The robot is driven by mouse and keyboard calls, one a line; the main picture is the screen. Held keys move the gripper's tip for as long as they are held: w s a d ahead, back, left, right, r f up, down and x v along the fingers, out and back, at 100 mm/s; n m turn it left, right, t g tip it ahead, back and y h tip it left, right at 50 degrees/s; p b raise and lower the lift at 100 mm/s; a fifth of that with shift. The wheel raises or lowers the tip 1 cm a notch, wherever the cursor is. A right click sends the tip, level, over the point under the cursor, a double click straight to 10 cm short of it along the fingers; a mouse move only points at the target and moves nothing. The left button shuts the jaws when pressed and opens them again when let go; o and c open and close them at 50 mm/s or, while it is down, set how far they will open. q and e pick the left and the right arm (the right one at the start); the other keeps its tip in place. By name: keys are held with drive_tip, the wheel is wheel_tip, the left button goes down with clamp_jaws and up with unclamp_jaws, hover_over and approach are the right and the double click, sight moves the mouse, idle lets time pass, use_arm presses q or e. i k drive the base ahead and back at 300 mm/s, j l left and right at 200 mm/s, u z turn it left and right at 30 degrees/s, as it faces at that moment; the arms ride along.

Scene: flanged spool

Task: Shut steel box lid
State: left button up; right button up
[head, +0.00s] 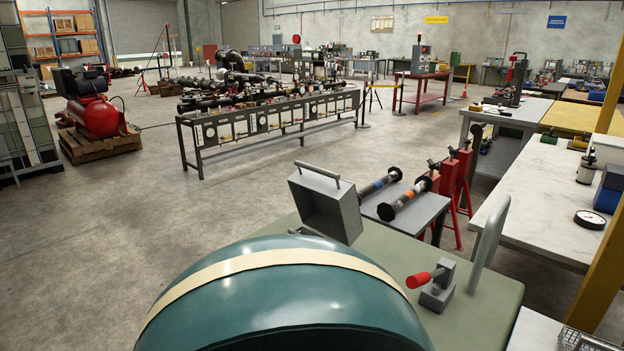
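The grey steel box lid (326,208) stands raised, tilted well up, at the far edge of the green-topped table (478,318). A bar handle (317,171) runs along its top edge. The box body under the lid is hidden behind a large dark teal rounded object (290,300) with a cream band. Neither of my grippers is in view.
On the table's right part are a toggle clamp with a red grip (432,284) and an upright grey bar handle (488,245). Behind stand a small table with two flanged spools (405,199) and red stands (460,180). Open floor lies left.

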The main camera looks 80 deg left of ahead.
sight(326, 203)
drive_tip(key=u, duration=2.55)
drive_tip(key=i+j, duration=0.45)
drive_tip(key=j, duration=0.15)
